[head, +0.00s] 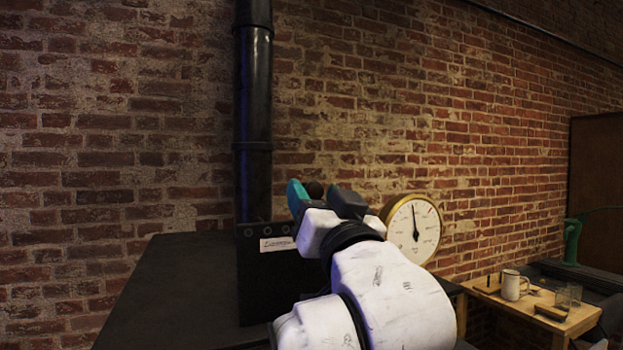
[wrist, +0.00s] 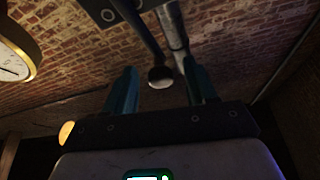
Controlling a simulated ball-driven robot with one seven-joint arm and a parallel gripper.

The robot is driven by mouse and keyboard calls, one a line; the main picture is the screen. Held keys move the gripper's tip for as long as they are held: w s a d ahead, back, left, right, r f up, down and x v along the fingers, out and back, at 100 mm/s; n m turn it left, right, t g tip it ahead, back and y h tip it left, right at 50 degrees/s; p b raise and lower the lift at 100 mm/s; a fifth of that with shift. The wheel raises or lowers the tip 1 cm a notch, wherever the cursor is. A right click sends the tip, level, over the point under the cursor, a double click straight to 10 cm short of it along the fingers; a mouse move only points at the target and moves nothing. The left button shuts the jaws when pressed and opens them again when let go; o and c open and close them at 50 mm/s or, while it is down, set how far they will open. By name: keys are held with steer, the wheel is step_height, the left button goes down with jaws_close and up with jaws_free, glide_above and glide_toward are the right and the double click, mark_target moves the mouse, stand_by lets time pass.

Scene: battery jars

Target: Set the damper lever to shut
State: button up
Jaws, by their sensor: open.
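My gripper (head: 320,193) is raised beside the black stove pipe, with its fingers open. The damper lever's dark round knob (head: 315,189) shows between the fingers in the head view. In the wrist view the knob (wrist: 160,77) ends a dark rod that runs down from a plate with bolt holes (wrist: 100,12). The knob lies between the two teal fingers, with a visible gap on either side. The black plate (head: 262,275) with a white label (head: 277,244) stands below the pipe. The label is too small to read, and my arm hides part of the plate.
The black stove pipe (head: 253,110) rises left of my gripper. A brass-rimmed dial (head: 413,229) is close on the right. A wooden table (head: 555,320) with a white mug (head: 511,285) and glasses stands lower right. A brick wall is behind.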

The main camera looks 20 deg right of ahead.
steer(key=shift+p+x, duration=0.35)
steer(key=shift+x, duration=1.25)
jaws_close()
